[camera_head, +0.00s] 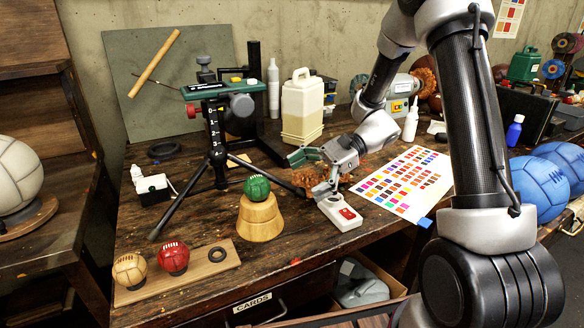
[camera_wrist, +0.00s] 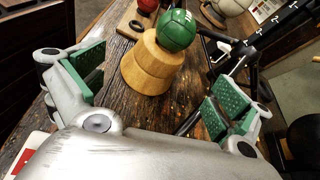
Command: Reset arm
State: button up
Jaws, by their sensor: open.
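My gripper (camera_head: 313,172) is over the workbench, to the right of a wooden stand and apart from it. Its two green-padded fingers are spread wide, with nothing between them; the open fingers also show in the wrist view (camera_wrist: 150,88). A green leather ball (camera_head: 257,187) sits on top of the stepped wooden stand (camera_head: 260,222). In the wrist view the green ball (camera_wrist: 176,30) and stand (camera_wrist: 150,65) are ahead of the fingers.
A tan ball (camera_head: 129,271) and a red ball (camera_head: 173,257) rest on a wooden board (camera_head: 205,262) with a black ring. A black tripod tool (camera_head: 218,130) stands behind the stand. A red-buttoned white box (camera_head: 342,213) lies below my gripper. A colour chart (camera_head: 405,182) lies to the right.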

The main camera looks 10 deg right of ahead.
jog(key=shift+n+g+h, duration=0.5)
jog(key=shift+n+h, duration=0.2)
jog(key=shift+h, duration=0.2)
jog(key=s+d+f, duration=0.2)
jog(key=f, duration=0.1)
jog(key=shift+s+d, duration=0.25)
jog(key=shift+d, duration=0.05)
jog(key=s+d, duration=0.1)
jog(key=s+d+f+n+h, duration=0.1)
jog(key=shift+s+d+n+h, duration=0.3)
jog(key=shift+s, duration=0.05)
jog(key=s+d+r+n+t+h, duration=0.8)
jog(key=s+d+r, duration=0.6)
jog(key=d+r, duration=0.2)
jog(key=shift+s+r+n+h, duration=0.15)
jog(key=shift+r+n+h, duration=0.75)
jog(key=shift+n, duration=0.1)
